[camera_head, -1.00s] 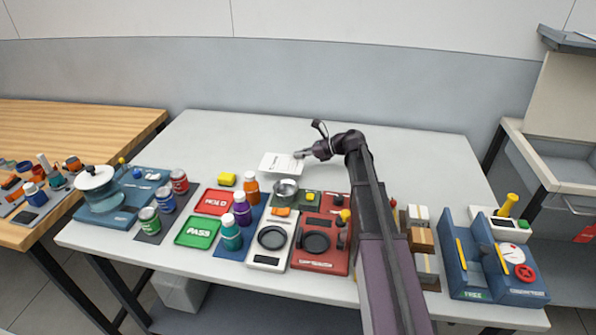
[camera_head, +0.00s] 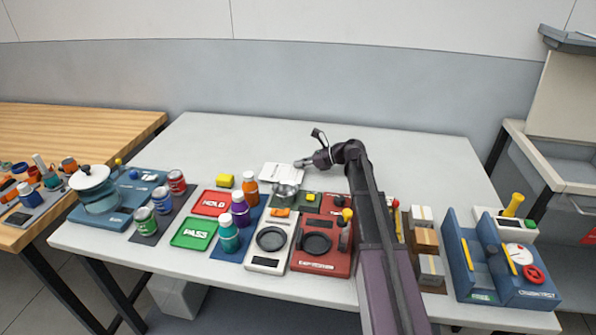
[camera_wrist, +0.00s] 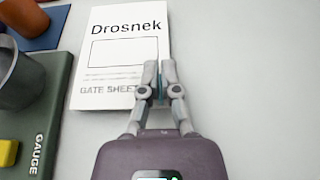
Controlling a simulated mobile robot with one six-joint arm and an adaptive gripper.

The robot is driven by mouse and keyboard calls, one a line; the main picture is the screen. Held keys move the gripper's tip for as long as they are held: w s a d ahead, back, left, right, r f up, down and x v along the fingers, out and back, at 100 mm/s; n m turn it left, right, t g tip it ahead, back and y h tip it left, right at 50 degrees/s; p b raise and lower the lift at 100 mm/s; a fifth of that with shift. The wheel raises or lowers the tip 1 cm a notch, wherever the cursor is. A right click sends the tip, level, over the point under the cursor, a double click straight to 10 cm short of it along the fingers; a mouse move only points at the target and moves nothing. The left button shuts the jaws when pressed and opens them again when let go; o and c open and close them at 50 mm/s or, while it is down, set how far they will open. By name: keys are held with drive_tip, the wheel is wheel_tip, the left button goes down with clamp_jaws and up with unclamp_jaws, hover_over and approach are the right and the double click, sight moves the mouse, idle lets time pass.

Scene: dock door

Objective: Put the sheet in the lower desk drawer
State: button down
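The sheet (camera_head: 280,171) is a white card at the back middle of the white table, just behind the metal pot. The wrist view shows its printing, "Drosnek" and "GATE SHEET" (camera_wrist: 122,53). My gripper (camera_head: 299,164) is at its right edge. In the wrist view my gripper's fingers (camera_wrist: 160,80) are close together over that edge and appear shut on it, covering the end of the lower print. Whether the sheet touches the table is hard to tell. A grey desk unit (camera_head: 545,165) at the right edge is partly cut off; no lower drawer can be made out clearly.
The metal pot (camera_head: 286,193) and green gauge block (camera_wrist: 40,115) are close to the sheet. Bottles, cans, HOLD and PASS trays, a scale and a red device fill the table's front. Blue machines (camera_head: 500,260) stand front right. The table's back right is clear.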

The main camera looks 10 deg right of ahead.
drive_tip(key=shift+f, duration=0.55)
drive_tip(key=shift+f+b, duration=0.2)
drive_tip(key=shift+b, duration=0.2)
drive_tip(key=c, duration=0.8)
unclamp_jaws()
drive_tip(key=shift+r, duration=0.1)
drive_tip(key=shift+r, duration=0.15)
drive_tip(key=shift+s+d+r+p, duration=0.1)
drive_tip(key=shift+d+p, duration=0.1)
drive_tip(key=shift+p, duration=0.15)
drive_tip(key=p+v, duration=0.4)
drive_tip(key=v, duration=0.6)
drive_tip(key=shift+d+r, duration=0.2)
drive_tip(key=shift+s+d+r, duration=0.1)
drive_tip(key=shift+s+d, duration=0.1)
drive_tip(key=shift+d, duration=0.3)
